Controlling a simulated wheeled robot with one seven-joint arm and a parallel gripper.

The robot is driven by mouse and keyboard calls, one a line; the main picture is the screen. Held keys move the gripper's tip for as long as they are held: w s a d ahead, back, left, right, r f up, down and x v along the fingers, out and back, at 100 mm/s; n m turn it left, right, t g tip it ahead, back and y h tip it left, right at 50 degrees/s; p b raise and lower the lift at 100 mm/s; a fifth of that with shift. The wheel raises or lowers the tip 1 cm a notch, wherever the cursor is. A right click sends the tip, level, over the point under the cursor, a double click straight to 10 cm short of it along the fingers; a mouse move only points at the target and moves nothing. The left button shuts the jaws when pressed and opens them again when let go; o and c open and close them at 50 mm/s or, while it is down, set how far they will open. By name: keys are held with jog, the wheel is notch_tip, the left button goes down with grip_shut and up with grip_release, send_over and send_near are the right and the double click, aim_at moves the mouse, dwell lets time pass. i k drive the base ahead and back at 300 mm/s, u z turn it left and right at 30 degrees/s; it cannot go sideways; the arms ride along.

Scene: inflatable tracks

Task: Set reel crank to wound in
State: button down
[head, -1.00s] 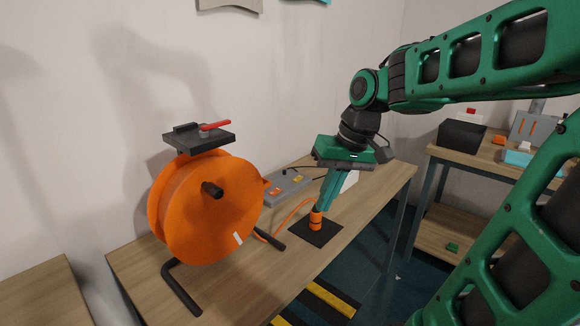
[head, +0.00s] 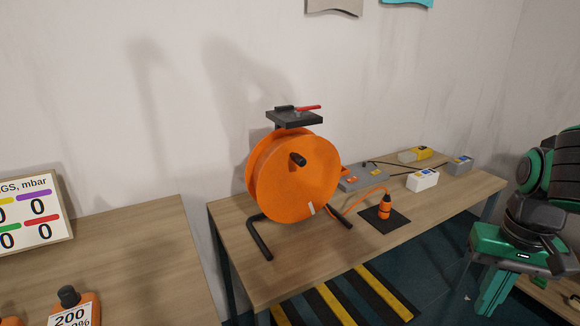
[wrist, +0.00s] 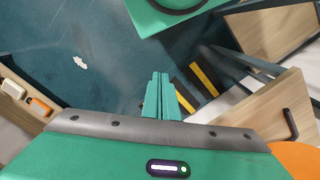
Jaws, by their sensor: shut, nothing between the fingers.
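The orange cable reel (head: 292,178) stands on a black tube frame on the wooden bench in the head view. Its dark crank knob (head: 298,159) sticks out from the disc face, above the centre. A dark plate with a red lever (head: 308,108) is on top of the reel. An orange cable runs to an orange plug (head: 385,207), upright on a black mat (head: 384,220). My gripper (head: 488,303) hangs at the far right of the head view, well away from the reel. In the wrist view its fingers (wrist: 161,95) are together and empty, above the floor.
The bench (head: 350,250) carries a grey socket box (head: 363,178), a white box (head: 422,180) and a grey box (head: 459,165). A second bench (head: 140,260) at left holds a display board (head: 32,215) and orange bottles. Striped floor lies in front.

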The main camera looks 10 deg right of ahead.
aim_at(291, 174)
jog(key=u, duration=2.3)
jog(key=k, duration=0.65)
jog(key=z, duration=1.7)
jog(key=i, duration=1)
jog(key=u, duration=0.05)
